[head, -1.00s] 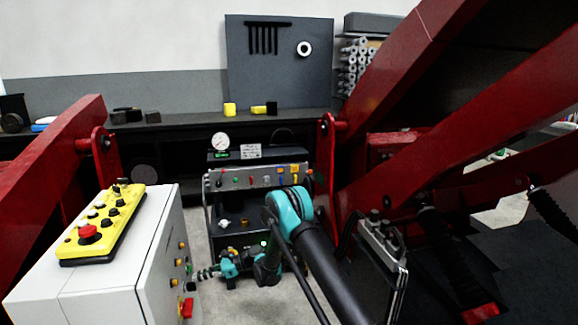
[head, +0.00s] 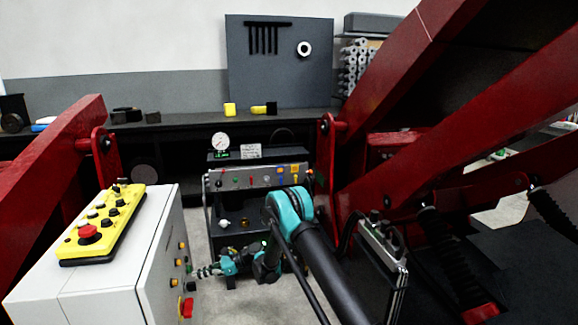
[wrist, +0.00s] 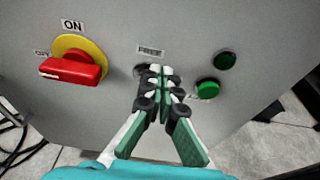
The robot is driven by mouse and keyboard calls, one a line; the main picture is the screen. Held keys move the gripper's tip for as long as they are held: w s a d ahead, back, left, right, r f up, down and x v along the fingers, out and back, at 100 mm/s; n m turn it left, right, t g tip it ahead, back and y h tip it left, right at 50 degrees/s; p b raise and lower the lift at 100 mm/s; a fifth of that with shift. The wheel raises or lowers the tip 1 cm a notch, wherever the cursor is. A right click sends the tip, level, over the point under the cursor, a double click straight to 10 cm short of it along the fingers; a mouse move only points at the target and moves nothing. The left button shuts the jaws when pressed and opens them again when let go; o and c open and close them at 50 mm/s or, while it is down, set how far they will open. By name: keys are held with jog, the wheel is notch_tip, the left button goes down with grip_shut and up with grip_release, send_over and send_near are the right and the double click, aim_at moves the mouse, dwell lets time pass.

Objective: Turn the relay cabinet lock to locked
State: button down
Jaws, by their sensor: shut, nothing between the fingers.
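The relay cabinet (head: 145,265) is the light grey box at the lower left of the head view; its grey face (wrist: 215,35) fills most of the wrist view. In the head view my gripper (head: 203,272) is beside the cabinet's right face, and the lock is hidden.
A red rotary handle on a yellow disc (wrist: 72,68), labelled ON, is left of the lock. A yellow control box (head: 100,225) lies on the cabinet. Red lift arms (head: 450,130) rise at right.

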jog(key=shift+f+v, duration=0.2)
jog(key=shift+v, duration=0.75)
jog(key=shift+f+v, duration=0.2)
jog(key=shift+v, duration=0.8)
jog(key=shift+f+v, duration=0.2)
jog(key=shift+v, duration=0.75)
jog(key=shift+w+d, duration=0.1)
jog(key=shift+d, duration=0.05)
jog(key=shift+d, duration=0.1)
